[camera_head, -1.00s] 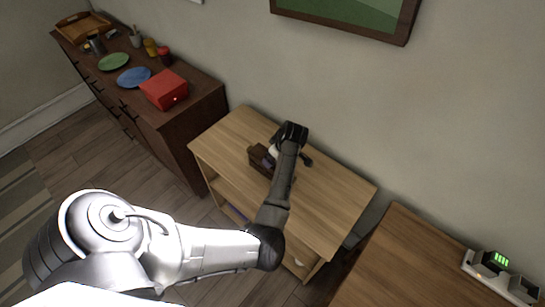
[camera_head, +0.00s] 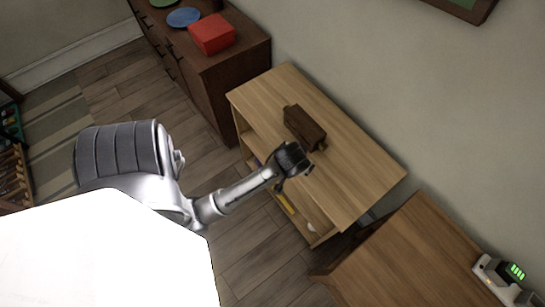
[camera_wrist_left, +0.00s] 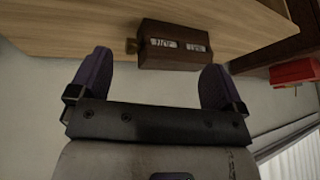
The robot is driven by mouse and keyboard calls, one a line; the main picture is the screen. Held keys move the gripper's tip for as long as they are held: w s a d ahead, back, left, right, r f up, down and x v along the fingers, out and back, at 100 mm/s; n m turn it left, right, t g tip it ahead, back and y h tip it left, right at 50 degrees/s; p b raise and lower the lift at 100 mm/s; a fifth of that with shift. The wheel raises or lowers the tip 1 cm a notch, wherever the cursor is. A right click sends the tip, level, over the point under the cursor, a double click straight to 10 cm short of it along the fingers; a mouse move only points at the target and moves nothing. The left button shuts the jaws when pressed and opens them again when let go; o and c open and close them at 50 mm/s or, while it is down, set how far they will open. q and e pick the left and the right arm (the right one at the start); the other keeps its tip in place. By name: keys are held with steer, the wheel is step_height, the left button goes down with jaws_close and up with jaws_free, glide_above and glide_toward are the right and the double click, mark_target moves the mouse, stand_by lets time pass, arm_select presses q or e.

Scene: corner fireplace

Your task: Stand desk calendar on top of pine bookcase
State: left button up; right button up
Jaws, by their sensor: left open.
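The desk calendar (camera_head: 305,127) is a dark brown block with a small knob at one end. It stands on the light wood top of the pine bookcase (camera_head: 355,165). In the left wrist view, the calendar (camera_wrist_left: 175,45) shows two white windows with dark print, and the picture is upside down. My left gripper (camera_head: 293,160) is just off the calendar, toward the bookcase's front edge. In the wrist view its two purple fingers (camera_wrist_left: 157,76) are spread, with nothing between them and the calendar beyond their tips. My right gripper is not in view.
A dark sideboard (camera_head: 235,85) with a red box (camera_head: 212,33) and a blue plate (camera_head: 184,17) stands at the bookcase's left. A brown wooden table (camera_head: 420,260) with a white device (camera_head: 500,278) stands at right. The wall is behind. The bookcase top is otherwise clear.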

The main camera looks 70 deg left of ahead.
arm_select(q)
steer(key=s+d+m+h, duration=0.4)
steer(key=s+d+m, duration=0.4)
steer(key=s+d, duration=0.4)
steer(key=shift+s+d+h, duration=0.2)
steer(key=shift+d+h, duration=0.2)
steer(key=shift+d, duration=0.65)
